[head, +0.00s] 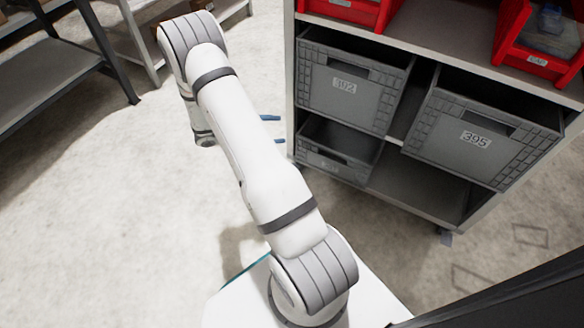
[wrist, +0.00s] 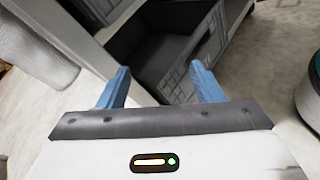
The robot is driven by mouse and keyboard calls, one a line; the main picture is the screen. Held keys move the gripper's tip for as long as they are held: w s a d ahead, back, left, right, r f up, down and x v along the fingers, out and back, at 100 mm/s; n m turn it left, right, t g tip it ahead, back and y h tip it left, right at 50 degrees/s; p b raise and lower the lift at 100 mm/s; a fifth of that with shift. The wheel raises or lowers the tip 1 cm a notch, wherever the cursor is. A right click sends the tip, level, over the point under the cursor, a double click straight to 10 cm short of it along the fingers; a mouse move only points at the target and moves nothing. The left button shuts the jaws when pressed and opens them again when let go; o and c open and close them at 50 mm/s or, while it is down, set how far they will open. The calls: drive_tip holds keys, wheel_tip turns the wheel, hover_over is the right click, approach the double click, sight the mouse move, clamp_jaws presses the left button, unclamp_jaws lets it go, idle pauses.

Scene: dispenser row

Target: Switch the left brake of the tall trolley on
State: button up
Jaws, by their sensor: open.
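The tall trolley (head: 292,75) is the grey unit on the right of the head view, holding grey crates and red bins. A small grey caster or brake part (head: 446,237) shows under its right front corner; its on or off state cannot be told. I cannot make out the left brake in either view. My gripper (head: 281,129) has two blue fingers, apart and empty, beside the trolley's left edge at lower crate height. In the wrist view, my gripper (wrist: 160,77) is open, with the trolley's lower shelf area and a grey crate (wrist: 197,55) beyond the fingers.
Crates 392 (head: 345,85) and 395 (head: 475,139) sit on the trolley's middle level, with a lower crate (head: 338,160) below. Red bins (head: 540,45) stand on top. A grey rack (head: 45,75) is at upper left. The floor (head: 90,220) at left is clear.

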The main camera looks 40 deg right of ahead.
drive_tip(key=f+n+t+h, duration=0.1)
drive_tip(key=f+n+t, duration=0.3)
drive_tip(key=f, duration=0.6)
drive_tip(key=d+f+n+t+h, duration=0.1)
drive_tip(key=f+n+t, duration=0.3)
drive_tip(key=f, duration=0.6)
drive_tip(key=s+d+f+n+t, duration=0.1)
drive_tip(key=f+n+t, duration=0.2)
drive_tip(key=f, duration=0.7)
drive_tip(key=shift+f+n+t+h+p, duration=0.3)
drive_tip(key=shift+f+n+t+h, duration=0.1)
drive_tip(key=shift+n, duration=0.5)
drive_tip(key=b+x, duration=0.2)
drive_tip(key=x, duration=0.4)
drive_tip(key=shift+w+d+r, duration=0.15)
drive_tip(key=shift+w+d, duration=0.05)
drive_tip(key=shift+d, duration=0.3)
drive_tip(key=shift+c, duration=0.2)
